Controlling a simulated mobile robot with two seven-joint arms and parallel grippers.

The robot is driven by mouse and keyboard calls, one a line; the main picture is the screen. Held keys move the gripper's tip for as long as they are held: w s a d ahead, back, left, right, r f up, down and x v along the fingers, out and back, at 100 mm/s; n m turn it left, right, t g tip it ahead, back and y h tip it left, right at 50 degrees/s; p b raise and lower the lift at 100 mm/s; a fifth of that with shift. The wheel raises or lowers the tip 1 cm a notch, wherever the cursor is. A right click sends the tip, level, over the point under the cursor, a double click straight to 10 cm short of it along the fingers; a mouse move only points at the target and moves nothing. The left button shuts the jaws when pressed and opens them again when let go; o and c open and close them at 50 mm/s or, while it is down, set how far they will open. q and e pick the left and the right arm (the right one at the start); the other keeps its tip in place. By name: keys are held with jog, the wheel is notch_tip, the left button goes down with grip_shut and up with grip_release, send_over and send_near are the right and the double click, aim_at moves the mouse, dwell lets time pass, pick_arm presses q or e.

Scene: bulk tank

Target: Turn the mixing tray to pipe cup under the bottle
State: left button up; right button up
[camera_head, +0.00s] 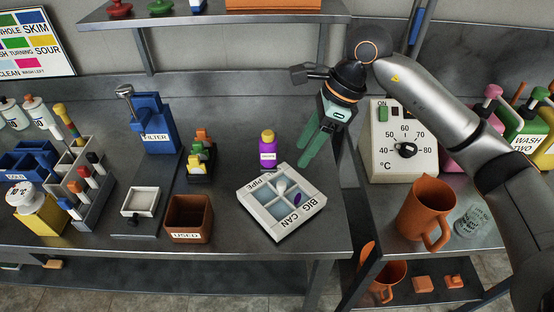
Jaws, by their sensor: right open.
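The mixing tray (246,203) is a white, square tray with several compartments, set at an angle on the bench. Its back-left rim reads PIPE and its front-right rim reads BIG CAN. A white rounded piece and a dark purple patch show inside it. The purple bottle (268,158) with a yellow cap stands upright just behind the tray's back-left side. My right gripper (301,157) has green fingers, spread apart and empty, pointing down just behind the tray's back corner and right of the bottle. I cannot tell whether they touch the tray. My left gripper is out of view.
A brown USED box (189,232) stands left of the tray. A rack of small coloured pieces (201,160) and a blue FILTER stand (154,125) are behind it. A dial heater (404,160) and an orange jug (424,210) stand on the right bench, beyond a gap.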

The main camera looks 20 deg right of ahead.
aim_at(284, 183)
jog(key=shift+n, duration=0.5)
jog(key=x, duration=0.6)
jog(key=p+x, duration=0.1)
jog(key=x, duration=0.5)
jog(key=shift+s+p, duration=0.2)
jog(key=shift+p, duration=0.1)
grip_shut()
dwell(0.5)
